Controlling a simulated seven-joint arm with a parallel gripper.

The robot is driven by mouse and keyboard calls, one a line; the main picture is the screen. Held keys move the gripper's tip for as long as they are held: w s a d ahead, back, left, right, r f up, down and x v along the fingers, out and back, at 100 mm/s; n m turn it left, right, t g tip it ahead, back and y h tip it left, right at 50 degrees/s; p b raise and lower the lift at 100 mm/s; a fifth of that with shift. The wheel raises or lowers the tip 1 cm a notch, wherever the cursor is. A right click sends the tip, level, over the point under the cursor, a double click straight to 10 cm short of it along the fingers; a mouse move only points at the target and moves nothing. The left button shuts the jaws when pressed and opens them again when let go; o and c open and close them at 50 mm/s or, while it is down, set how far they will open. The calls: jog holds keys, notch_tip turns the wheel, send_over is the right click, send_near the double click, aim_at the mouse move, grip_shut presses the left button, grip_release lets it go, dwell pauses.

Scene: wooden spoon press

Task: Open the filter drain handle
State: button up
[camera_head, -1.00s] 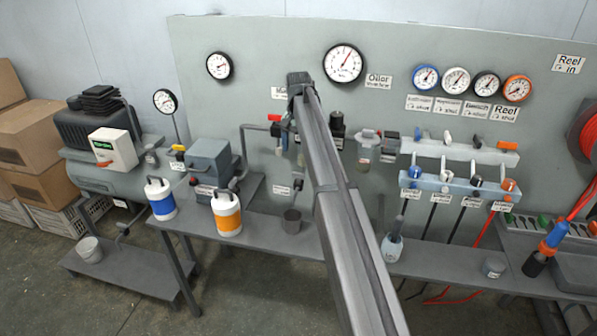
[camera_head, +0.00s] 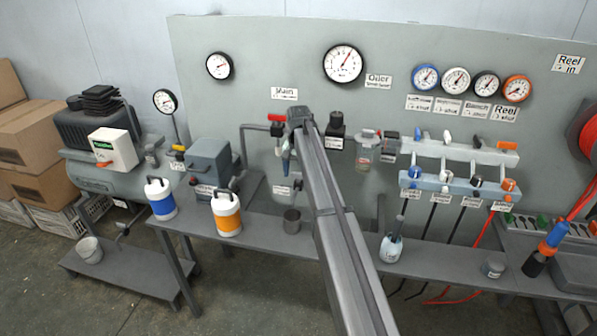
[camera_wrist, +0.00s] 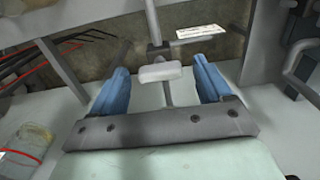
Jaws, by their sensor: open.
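A pale, rounded handle (camera_wrist: 160,73) on a thin grey stem shows between my two blue fingers in the wrist view. My gripper (camera_wrist: 160,68) is open, with a finger on each side of the handle and visible gaps to both. In the head view my gripper (camera_head: 285,165) points down in front of the panel, just above that handle. My arm and gripper hide part of the filter and piping there.
A red valve handle (camera_head: 277,118) on a pipe is close left of my wrist. A dark regulator (camera_head: 336,125) and a clear bowl (camera_head: 364,154) are to the right. A grey cup (camera_head: 292,221) stands on the bench below.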

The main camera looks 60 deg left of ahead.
jog(key=c, duration=1)
jog(key=shift+c, duration=0.2)
jog(key=shift+n, duration=0.3)
jog(key=n, duration=0.3)
jog(key=shift+n, duration=2.6)
jog(key=o, duration=1)
